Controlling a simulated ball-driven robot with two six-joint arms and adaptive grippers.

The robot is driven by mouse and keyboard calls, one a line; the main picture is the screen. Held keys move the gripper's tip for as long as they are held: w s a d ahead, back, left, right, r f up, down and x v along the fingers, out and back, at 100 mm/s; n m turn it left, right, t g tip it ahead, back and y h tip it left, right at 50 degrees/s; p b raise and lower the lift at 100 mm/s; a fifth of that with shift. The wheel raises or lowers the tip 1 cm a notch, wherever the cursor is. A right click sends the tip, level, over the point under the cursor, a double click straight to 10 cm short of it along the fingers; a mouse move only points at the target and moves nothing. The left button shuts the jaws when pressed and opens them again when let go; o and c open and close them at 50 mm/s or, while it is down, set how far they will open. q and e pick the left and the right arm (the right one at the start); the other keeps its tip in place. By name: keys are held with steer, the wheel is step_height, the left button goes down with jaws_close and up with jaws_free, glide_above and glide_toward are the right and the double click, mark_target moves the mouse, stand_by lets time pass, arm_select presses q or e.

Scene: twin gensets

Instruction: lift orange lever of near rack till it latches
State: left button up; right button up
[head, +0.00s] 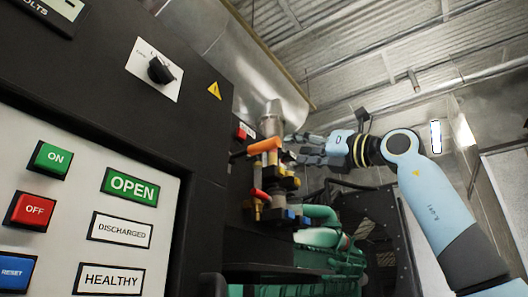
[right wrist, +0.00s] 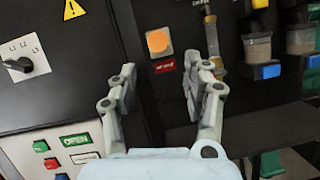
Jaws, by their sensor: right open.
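The orange lever (head: 264,146) sticks out from the rack of valves and fittings beside the dark cabinet in the head view. In the right wrist view an orange end (right wrist: 157,41) shows in front of a grey plate, ahead of the fingers; it looks like the lever seen nearly end-on. My right gripper (head: 302,149) is open and empty, just right of the lever in the head view. The right wrist view shows its two fingers (right wrist: 160,80) spread apart with the orange end beyond the gap. I see no contact. My left gripper is not in view.
A black control cabinet (head: 205,115) with a white button panel (head: 70,225) fills the left. A red lever (head: 261,194) and yellow and blue fittings sit below the orange lever. Green pipework (head: 318,238) lies lower down. Open air surrounds my right forearm.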

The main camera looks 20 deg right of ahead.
mark_target(266, 146)
steer(key=p+x, duration=0.1)
steer(key=x, duration=0.1)
steer(key=shift+w+a+r, duration=0.2)
steer(key=shift+a+r, duration=0.05)
steer(key=shift+r, duration=0.05)
steer(key=p+x, duration=0.3)
steer(key=x, duration=0.3)
steer(key=shift+w+a, duration=0.2)
steer(key=shift+a, duration=0.1)
steer(key=shift+w+a+r+p, duration=0.2)
steer(key=shift+w+a+p, duration=0.2)
steer(key=shift+w, duration=0.25)
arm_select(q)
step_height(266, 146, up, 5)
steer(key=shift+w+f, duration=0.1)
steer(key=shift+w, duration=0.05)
arm_select(e)
steer(key=shift+c, duration=0.4)
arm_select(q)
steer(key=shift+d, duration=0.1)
arm_select(e)
jaws_close()
steer(key=shift+d, duration=0.1)
